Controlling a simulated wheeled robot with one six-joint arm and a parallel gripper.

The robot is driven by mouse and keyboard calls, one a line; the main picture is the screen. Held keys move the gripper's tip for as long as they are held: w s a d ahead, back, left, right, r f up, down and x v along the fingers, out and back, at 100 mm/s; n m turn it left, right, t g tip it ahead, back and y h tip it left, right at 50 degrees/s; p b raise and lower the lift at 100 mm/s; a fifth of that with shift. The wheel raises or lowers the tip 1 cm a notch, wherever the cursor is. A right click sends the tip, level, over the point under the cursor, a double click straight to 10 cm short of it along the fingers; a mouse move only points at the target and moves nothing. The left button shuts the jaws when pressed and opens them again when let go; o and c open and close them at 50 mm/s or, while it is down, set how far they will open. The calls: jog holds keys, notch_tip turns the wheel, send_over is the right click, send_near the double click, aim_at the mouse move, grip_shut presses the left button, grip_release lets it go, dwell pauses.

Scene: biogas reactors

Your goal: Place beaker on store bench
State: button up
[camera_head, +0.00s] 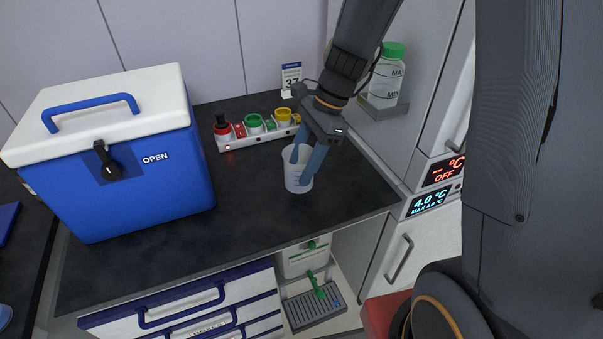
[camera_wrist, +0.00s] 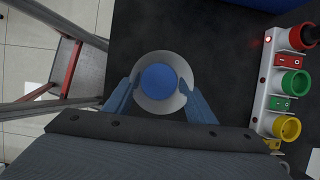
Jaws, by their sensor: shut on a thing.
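A pale translucent beaker (camera_head: 298,176) is upright at the dark bench top (camera_head: 255,225), right of the cooler. My gripper (camera_head: 304,168) is shut on the beaker, with its blue fingers at the cup's sides. Whether the beaker's base touches the bench is hard to tell. In the wrist view the beaker (camera_wrist: 160,82) is seen from above, with a blue round area inside it. The gripper's blue fingers (camera_wrist: 160,98) lie on either side of it.
A blue cooler (camera_head: 140,190) with a white lid stands at the left. Behind the beaker is a rack (camera_head: 250,137) with red, green and yellow holders. A green-capped bottle (camera_head: 390,80) sits on a shelf to the right. The bench's front middle is clear.

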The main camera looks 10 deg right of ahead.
jog(key=shift+f, duration=1.8)
jog(key=shift+f, duration=0.1)
jog(key=o, duration=1.1)
jog(key=s+b+v, duration=0.1)
jog(key=v, duration=1.1)
jog(key=s+d+f+n+t+h, duration=0.1)
jog(key=s+d+f+n+h, duration=0.1)
jog(key=s+n, duration=0.3)
jog(key=s+d+f+n+h, duration=0.2)
jog(key=s+f+n, duration=0.3)
jog(key=n, duration=0.5)
jog(key=shift+d+n+t, duration=0.15)
jog(key=shift+n+t, duration=0.25)
